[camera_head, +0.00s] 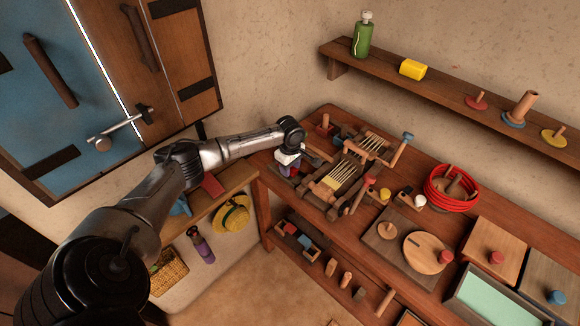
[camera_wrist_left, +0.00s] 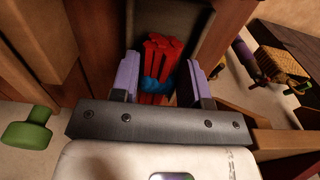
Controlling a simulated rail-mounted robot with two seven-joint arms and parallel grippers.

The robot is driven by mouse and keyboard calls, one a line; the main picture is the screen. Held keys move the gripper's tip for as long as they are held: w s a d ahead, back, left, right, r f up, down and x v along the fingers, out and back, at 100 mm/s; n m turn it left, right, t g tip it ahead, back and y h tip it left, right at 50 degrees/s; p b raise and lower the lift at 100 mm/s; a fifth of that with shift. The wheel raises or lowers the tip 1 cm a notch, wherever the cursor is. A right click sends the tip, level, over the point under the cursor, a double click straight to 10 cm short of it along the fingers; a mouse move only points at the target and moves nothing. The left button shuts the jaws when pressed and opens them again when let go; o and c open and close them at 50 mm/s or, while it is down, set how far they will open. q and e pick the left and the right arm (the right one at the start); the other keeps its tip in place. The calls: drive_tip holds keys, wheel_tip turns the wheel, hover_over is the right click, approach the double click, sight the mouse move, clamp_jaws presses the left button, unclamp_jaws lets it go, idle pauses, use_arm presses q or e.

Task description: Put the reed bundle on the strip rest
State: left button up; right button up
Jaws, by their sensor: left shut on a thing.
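My left gripper (camera_head: 288,170) is at the left end of the wooden table, beside the slatted wooden frame. In the left wrist view its two purple-padded fingers (camera_wrist_left: 161,78) are on either side of the reed bundle (camera_wrist_left: 160,55), red sticks with a blue tie around the middle. The gripper is shut on the bundle. In the head view the bundle is mostly hidden by the gripper. A dark flat-bottomed surface (camera_wrist_left: 193,25) between brown wooden sides lies beyond the bundle; I cannot tell whether this is the strip rest, or whether the bundle touches it. My right gripper is not in view.
The slatted wooden frame (camera_head: 335,183) with a crank stands right of the gripper. A red coiled basket (camera_head: 433,188) and a board (camera_head: 385,240) with round lids are farther right. A wall shelf (camera_head: 440,85) runs behind. A yellow hat (camera_head: 232,216) hangs below left.

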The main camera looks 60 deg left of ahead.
use_arm(q)
drive_tip(key=o, duration=0.6)
drive_tip(key=shift+f, duration=0.1)
drive_tip(key=o, duration=0.3)
drive_tip(key=shift+r+p, duration=0.9)
drive_tip(key=shift+r, duration=3.05)
drive_tip(key=shift+d, duration=0.15)
